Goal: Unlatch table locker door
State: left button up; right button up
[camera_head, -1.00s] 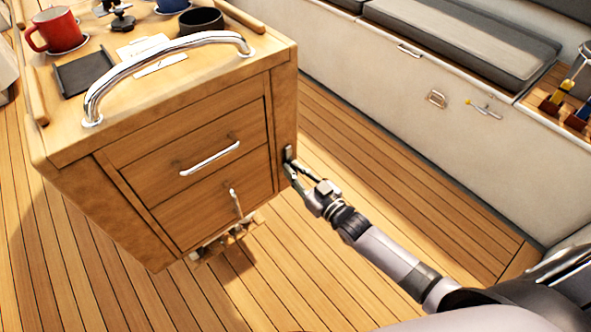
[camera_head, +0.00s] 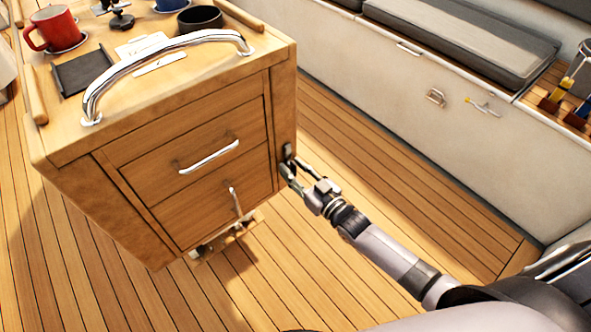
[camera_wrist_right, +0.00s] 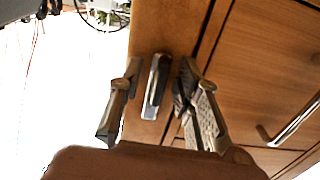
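The wooden table locker (camera_head: 90,200) stands at the left of the head view, with an upper front panel (camera_head: 165,165) and a lower panel (camera_head: 185,222), both closed. A small metal latch (camera_head: 288,151) sits on the right front post; it shows upright in the right wrist view (camera_wrist_right: 155,88). My right gripper (camera_head: 288,165) is at this latch. In the right wrist view its fingers (camera_wrist_right: 160,72) are open, one on each side of the latch, with gaps visible. Whether a fingertip touches the post is unclear. My left gripper is out of view.
A chrome rail (camera_head: 165,62) arches over the table's front edge. A red mug (camera_head: 55,27) and black bowl (camera_head: 201,18) stand on top. A horizontal handle (camera_head: 208,157) and a vertical one (camera_head: 236,202) stick out from the front. Floor to the right is clear up to the bench (camera_head: 400,75).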

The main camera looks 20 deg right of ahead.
jog(key=v, duration=1.2)
jog(key=s+f+m+g+h, duration=0.15)
jog(key=s+f+g, duration=0.25)
jog(key=f, duration=0.5)
jog(key=s+f+g+h, duration=0.25)
jog(key=s+f, duration=0.25)
jog(key=f, duration=0.4)
jog(key=s+f+g+h, duration=0.1)
jog(key=s+f+g, duration=0.3)
jog(key=f, duration=0.4)
jog(key=s+a+f+g+h, duration=0.1)
jog(key=s+f+g, duration=0.4)
jog(key=s, duration=0.5)
pick_arm(q)
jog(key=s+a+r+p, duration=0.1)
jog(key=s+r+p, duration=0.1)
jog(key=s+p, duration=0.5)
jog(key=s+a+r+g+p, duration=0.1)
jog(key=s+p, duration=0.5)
jog(key=p, duration=0.1)
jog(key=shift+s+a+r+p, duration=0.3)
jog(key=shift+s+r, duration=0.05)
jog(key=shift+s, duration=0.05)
pick_arm(e)
jog(key=s+d+r, duration=0.2)
jog(key=s+r, duration=0.1)
jog(key=s, duration=1.1)
jog(key=shift+d, duration=0.2)
jog(key=shift+g, duration=0.25)
